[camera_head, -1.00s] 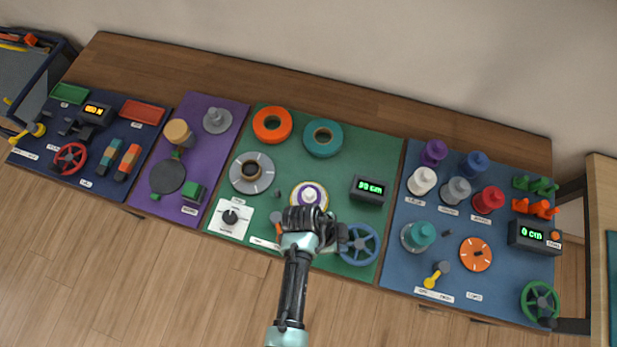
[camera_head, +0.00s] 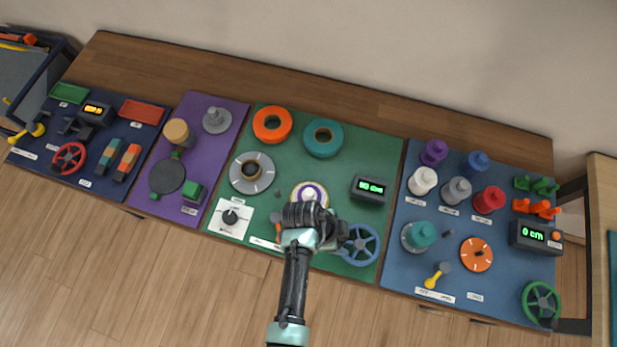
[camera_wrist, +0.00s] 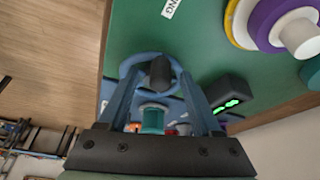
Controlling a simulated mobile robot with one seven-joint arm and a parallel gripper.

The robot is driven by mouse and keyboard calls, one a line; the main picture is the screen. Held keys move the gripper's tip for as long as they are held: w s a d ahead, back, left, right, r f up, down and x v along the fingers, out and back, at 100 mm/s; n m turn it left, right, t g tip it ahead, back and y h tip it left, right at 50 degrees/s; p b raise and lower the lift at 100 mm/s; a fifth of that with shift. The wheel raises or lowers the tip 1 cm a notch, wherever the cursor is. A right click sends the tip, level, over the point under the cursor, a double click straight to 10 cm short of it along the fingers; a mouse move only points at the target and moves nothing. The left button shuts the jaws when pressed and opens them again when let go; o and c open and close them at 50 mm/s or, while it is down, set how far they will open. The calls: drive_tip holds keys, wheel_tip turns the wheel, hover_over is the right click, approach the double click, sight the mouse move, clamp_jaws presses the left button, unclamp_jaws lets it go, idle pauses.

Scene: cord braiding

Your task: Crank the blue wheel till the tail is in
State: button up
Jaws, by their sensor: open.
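The blue wheel (camera_head: 361,245) lies at the lower right of the green panel. In the wrist view the blue wheel (camera_wrist: 129,66) shows part of its rim, with its dark upright handle (camera_wrist: 160,72) in the middle. My gripper (camera_wrist: 160,80) is open, with one finger on each side of the handle; I cannot tell whether either finger touches it. In the head view my gripper (camera_head: 342,236) is at the wheel's left side, partly hidden by my arm. I cannot make out a cord tail in either view.
A dark display (camera_head: 370,189) with green digits in cm stands just above the wheel. A purple, white and yellow spool (camera_head: 311,193) is beside my arm. An orange ring (camera_head: 272,125) and a teal ring (camera_head: 323,138) lie farther back. The blue panel (camera_head: 395,263) is to the right.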

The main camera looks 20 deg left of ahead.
drive_tip(key=shift+r, duration=0.1)
drive_tip(key=b+v, duration=0.1)
drive_tip(key=v, duration=1.2)
drive_tip(key=w+a+r+n+t+y+b, duration=0.1)
drive_tip(key=w+r+n+t+y, duration=0.15)
drive_tip(key=w+r+t, duration=0.7)
drive_tip(key=w+r+n+t+b, duration=0.1)
drive_tip(key=w+r+n+t, duration=0.1)
drive_tip(key=w+r, duration=0.6)
drive_tip(key=w+r+n+t, duration=0.15)
drive_tip(key=w+r, duration=0.25)
drive_tip(key=r, duration=0.8)
wheel_tip(320, 180, up, 19)
drive_tip(key=s+d+n+t+y, duration=0.2)
drive_tip(key=n+t, duration=0.2)
drive_tip(key=t, duration=0.2)
drive_tip(key=s+d+r+n+t, duration=0.1)
drive_tip(key=s+r+t, duration=0.2)
drive_tip(key=s+r, duration=0.2)
drive_tip(key=s+d+r+n+t+b, duration=0.1)
drive_tip(key=s+r+n+t, duration=0.1)
drive_tip(key=s+r, duration=0.4)
wheel_tip(320, 180, up, 5)
drive_tip(key=shift+d+f+n+t, duration=0.1)
drive_tip(key=shift+d+n+t, duration=0.2)
drive_tip(key=shift+t, duration=0.6)
